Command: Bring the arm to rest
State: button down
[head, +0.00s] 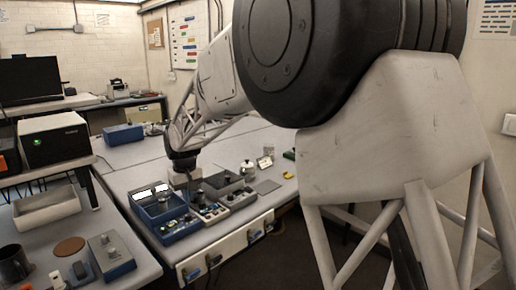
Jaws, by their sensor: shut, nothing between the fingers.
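My arm reaches from the upper right down over the bench. My gripper (184,178) hangs low over the bench, above a blue instrument box (163,212) and beside a grey control box. The fingers look small and dark and are hard to make out. They appear shut with nothing held. I cannot tell whether they touch the boxes beneath. No sealed cylinder can be picked out for certain.
Grey boxes with knobs (236,188) stand right of the gripper. A small silver pot (247,167) and a yellow item (289,175) lie farther right. Bare bench (135,153) shows behind the boxes. A side table holds a white tray (46,207).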

jog(key=s+d+r+m, duration=0.1)
jog(key=s+d+r, duration=0.2)
jog(key=s+d, duration=0.45)
jog(key=s+d+r+m+t, duration=0.1)
jog(key=s+d+r+m, duration=0.2)
jog(key=d, duration=0.7)
jog(key=s+d+r, duration=0.2)
jog(key=s+d, duration=0.5)
jog(key=d, duration=0.2)
jog(key=s+d+f+m, duration=0.1)
jog(key=s+d, duration=0.4)
jog(key=s, duration=0.3)
jog(key=s+d+f+m, duration=0.1)
jog(key=s+d, duration=0.3)
jog(key=s, duration=0.4)
jog(key=s+d+f+m+t, duration=0.1)
jog(key=s+d+f, duration=0.1)
jog(key=s+d, duration=0.3)
jog(key=s, duration=0.3)
jog(key=shift+d+f+m, duration=0.35)
jog(key=shift+m, duration=0.05)
